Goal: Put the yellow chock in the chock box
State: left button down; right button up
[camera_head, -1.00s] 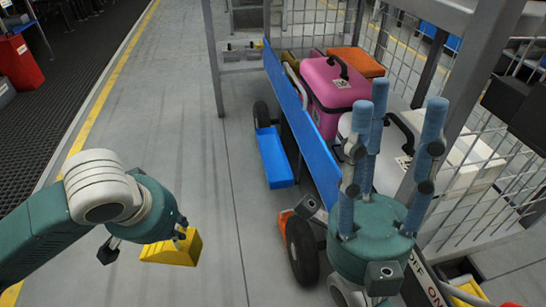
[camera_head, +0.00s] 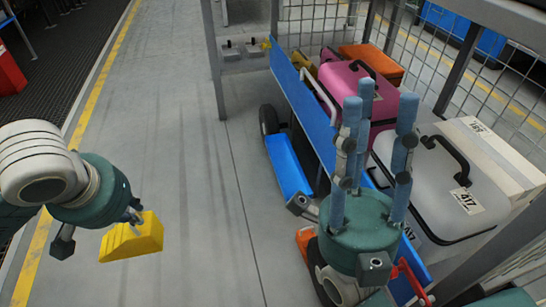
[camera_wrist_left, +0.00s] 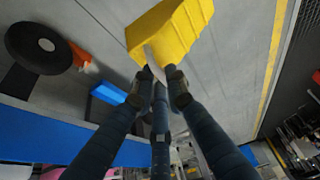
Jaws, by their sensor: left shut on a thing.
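The yellow chock (camera_head: 133,240) is a ridged wedge held at the lower left of the head view, above the grey floor. My left gripper (camera_head: 135,215) is shut on it. In the left wrist view the chock (camera_wrist_left: 172,30) sits at the fingertips (camera_wrist_left: 160,78). A blue box-like tray (camera_head: 288,165) is low beside the cart, to the right of the chock and apart from it. It also shows in the left wrist view (camera_wrist_left: 108,94). I cannot tell whether it is the chock box. My right gripper (camera_head: 375,105) points up, its blue fingers apart and empty.
A baggage cart with a blue side rail (camera_head: 308,100) holds a pink case (camera_head: 360,88), an orange case (camera_head: 372,60) and a grey case (camera_head: 440,185). Its dark wheel (camera_head: 268,119) is near the tray. Clear floor (camera_head: 190,150) lies left of the cart.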

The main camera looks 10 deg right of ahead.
aim_at(292, 184)
jog(key=i+j+z, duration=0.7)
jog(key=z, duration=0.95)
